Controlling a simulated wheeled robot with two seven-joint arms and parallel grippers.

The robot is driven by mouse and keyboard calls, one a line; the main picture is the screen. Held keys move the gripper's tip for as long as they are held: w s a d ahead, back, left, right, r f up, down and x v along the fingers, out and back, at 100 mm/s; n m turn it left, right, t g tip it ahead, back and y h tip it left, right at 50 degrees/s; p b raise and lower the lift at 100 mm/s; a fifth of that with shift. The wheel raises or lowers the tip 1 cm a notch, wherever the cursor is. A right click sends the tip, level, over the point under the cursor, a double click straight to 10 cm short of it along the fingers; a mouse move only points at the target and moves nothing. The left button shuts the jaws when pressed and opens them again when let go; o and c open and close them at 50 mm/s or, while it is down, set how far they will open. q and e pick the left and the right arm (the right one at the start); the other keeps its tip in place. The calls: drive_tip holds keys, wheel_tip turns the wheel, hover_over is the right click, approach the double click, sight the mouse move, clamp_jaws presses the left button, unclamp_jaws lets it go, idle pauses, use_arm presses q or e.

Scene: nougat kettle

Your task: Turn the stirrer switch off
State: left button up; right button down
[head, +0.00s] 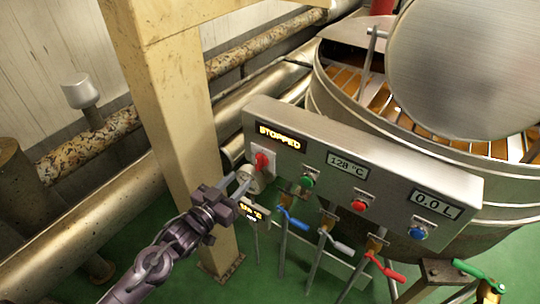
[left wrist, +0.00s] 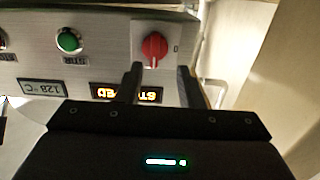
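The red stirrer switch (head: 262,160) is a rotary knob on a white plate at the left end of the grey control panel (head: 325,142). The display (head: 279,137) above it reads "STOPPED". My left gripper (head: 241,185) is just below and left of the knob. In the left wrist view the switch (left wrist: 153,48) is just beyond the fingertips of the gripper (left wrist: 158,78). The fingers are apart with nothing between them. The knob's handle looks about upright there. The view does not show contact. My right gripper is not in view.
The panel also holds a green button (head: 307,181), a red button (head: 358,205) and a blue button (head: 417,232). Coloured valve handles, such as the blue one (head: 293,218), hang below. A beige post (head: 185,130) stands left of the panel. The kettle (head: 335,92) is behind.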

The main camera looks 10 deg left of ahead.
sight(256, 162)
use_arm(q)
drive_tip(key=w+d, duration=0.1)
drive_tip(key=w, duration=0.1)
drive_tip(key=w+d+r, duration=0.1)
drive_tip(key=w, duration=0.1)
drive_tip(key=w+d+p, duration=0.1)
drive_tip(key=w, duration=0.1)
drive_tip(key=shift+w+r, duration=0.15)
drive_tip(key=shift+r, duration=0.1)
drive_tip(key=shift+w+d, duration=0.15)
drive_tip(key=shift+w, duration=0.2)
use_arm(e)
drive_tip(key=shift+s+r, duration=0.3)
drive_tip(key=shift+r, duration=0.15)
use_arm(q)
drive_tip(key=shift+c, duration=0.2)
clamp_jaws()
